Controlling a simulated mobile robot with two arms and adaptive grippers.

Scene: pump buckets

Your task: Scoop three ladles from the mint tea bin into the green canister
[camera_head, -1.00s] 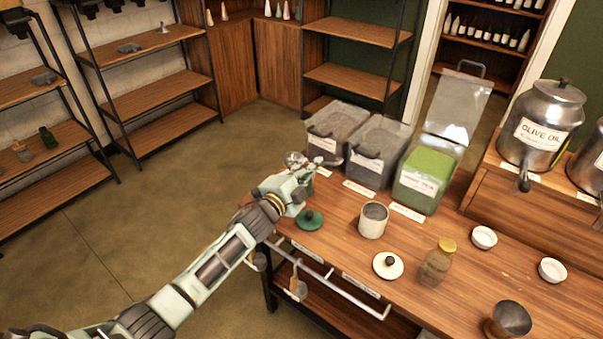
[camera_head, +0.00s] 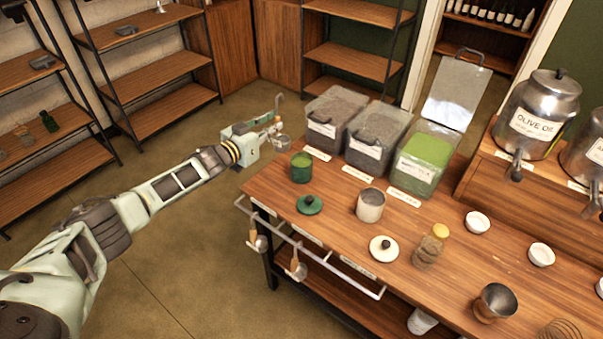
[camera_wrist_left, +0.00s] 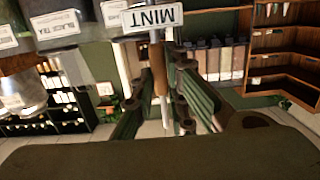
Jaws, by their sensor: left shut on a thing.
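The mint tea bin (camera_head: 415,180) is clear, full of green leaves, with its lid tilted up. The green canister (camera_head: 301,170) stands open at the table's left end; its dark green lid (camera_head: 309,206) lies in front of it. My left gripper (camera_head: 272,130) is out past the table's left end, left of and above the canister. It is shut on the wooden handle of a ladle (camera_head: 283,142), whose bowl hangs beside the fingers. In the left wrist view the handle (camera_wrist_left: 160,75) runs between the fingers. My right gripper is out of view.
Two more bins (camera_head: 375,140) (camera_head: 330,115) stand left of the mint bin. Ladles (camera_head: 297,265) hang on the front rail.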

